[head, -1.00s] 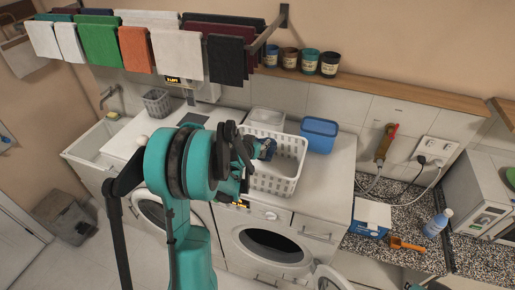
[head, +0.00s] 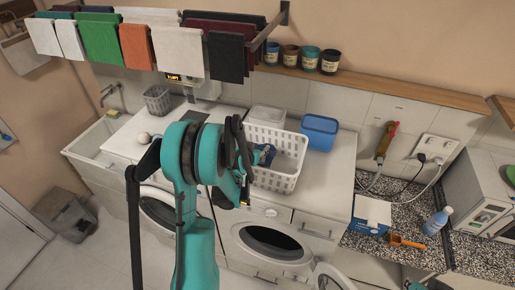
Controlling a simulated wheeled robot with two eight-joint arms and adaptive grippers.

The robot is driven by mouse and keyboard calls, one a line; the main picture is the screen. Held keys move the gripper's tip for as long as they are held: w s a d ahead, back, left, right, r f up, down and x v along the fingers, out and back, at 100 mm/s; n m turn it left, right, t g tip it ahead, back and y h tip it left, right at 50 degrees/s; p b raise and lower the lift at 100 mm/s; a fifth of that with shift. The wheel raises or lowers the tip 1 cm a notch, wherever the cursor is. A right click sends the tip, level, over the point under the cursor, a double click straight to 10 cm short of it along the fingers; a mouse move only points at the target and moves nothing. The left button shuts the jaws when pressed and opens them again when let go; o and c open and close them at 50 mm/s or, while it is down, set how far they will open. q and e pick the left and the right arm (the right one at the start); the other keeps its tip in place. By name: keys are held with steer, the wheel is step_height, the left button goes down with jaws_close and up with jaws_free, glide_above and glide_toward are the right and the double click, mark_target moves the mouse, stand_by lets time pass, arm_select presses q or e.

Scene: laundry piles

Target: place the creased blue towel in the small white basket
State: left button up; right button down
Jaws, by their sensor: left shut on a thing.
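The small white basket (head: 272,182) is a slatted basket on the white counter above the washing machines. My left gripper (head: 257,154) is at the basket's left side, at about rim height in the picture. It is shut on the creased blue towel (head: 266,157), a small dark blue bunch showing against the inside of the basket. My own arm hides much of the gripper and the basket's left end. I cannot tell whether the towel touches the basket. My right gripper is not in view.
A blue tub (head: 319,133) and a pale container (head: 267,117) stand behind the basket. A grey basket (head: 157,100) is at the back left. Towels hang on a rack (head: 284,14) above. The counter right of the basket is clear.

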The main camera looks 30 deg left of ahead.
arm_select(q)
steer(key=shift+f+b, duration=0.25)
steer(key=shift+b, duration=0.1)
steer(key=o, duration=1.3)
steer(key=shift+r, duration=0.1)
